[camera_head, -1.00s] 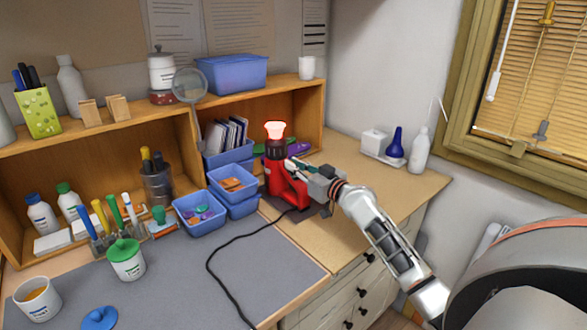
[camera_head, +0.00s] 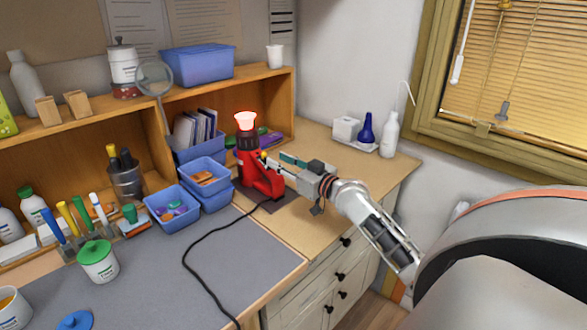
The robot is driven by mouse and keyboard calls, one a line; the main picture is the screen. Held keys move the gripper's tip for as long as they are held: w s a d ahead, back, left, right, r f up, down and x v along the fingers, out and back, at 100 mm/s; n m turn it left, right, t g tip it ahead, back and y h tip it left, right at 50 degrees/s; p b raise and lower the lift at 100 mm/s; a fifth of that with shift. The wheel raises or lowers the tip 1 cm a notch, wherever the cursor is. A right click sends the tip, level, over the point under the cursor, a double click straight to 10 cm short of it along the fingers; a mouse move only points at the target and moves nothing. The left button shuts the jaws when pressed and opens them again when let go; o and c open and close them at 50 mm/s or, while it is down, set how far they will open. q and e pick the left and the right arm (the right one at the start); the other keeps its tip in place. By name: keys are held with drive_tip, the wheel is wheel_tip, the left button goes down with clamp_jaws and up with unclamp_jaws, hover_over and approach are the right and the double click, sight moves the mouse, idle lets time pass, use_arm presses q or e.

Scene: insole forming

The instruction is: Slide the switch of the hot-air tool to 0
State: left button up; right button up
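The red hot-air tool (camera_head: 257,176) stands upright on a dark pad on the wooden desk, its black collar and glowing pinkish-red nozzle (camera_head: 245,120) pointing up. A black cord runs from its base across the grey mat. My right gripper (camera_head: 277,161) reaches in from the right, beside the tool's body. Its two fingers look spread apart with nothing between them. The nearer fingertip is close to or against the red body; I cannot tell if it touches. The switch is too small to make out, and its setting cannot be read. My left gripper is not in view.
Blue bins (camera_head: 174,208) with small parts stand just left of the tool, below the wooden shelf (camera_head: 283,104). The desk right of my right gripper is bare.

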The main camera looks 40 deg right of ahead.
drive_tip(key=s, duration=0.6)
drive_tip(key=shift+d, duration=0.2)
idle(0.4)
